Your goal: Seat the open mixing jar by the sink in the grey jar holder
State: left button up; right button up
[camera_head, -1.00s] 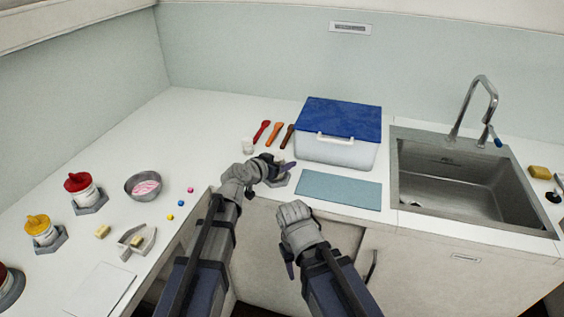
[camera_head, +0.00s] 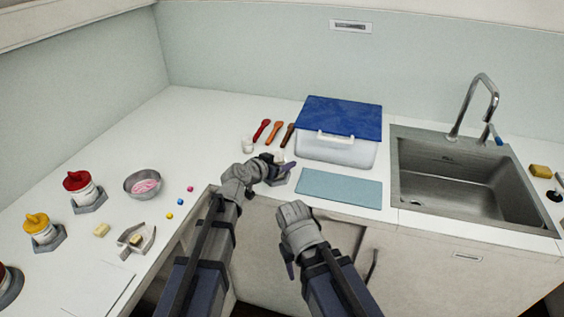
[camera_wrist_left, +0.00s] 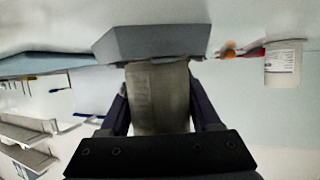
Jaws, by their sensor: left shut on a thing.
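My left gripper (camera_head: 277,166) is at the back counter, in front of the blue-lidded box. In the left wrist view it is shut on the mixing jar (camera_wrist_left: 158,98), a greyish cylinder between the dark fingers. In the head view the gripper hides most of the jar; a pale bit (camera_head: 280,155) shows behind the fingers. The grey jar holder (camera_wrist_left: 150,42) is right at the jar's end in the wrist view; whether the jar is fully down inside cannot be told. The holder's edge (camera_head: 283,180) shows under the gripper. My right gripper (camera_head: 291,268) hangs before the cabinet, its jaws unclear.
A small white jar (camera_head: 247,145) stands left of the gripper, with red, orange and brown spoons behind. The blue-lidded box (camera_head: 337,150) and a teal mat (camera_head: 339,188) are close on the right, then the sink (camera_head: 460,180). A bowl (camera_head: 143,184) and lidded jars stand left.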

pick_arm(q)
jog(key=shift+f+b, duration=0.35)
jog(key=shift+f, duration=0.05)
dwell(1.1)
jog(key=o, duration=1.4)
jog(key=p+v, duration=0.3)
jog(key=v, duration=0.4)
jog(key=shift+s, duration=0.15)
jog(key=shift+s+a+r, duration=0.15)
jog(key=shift+s+a, duration=0.1)
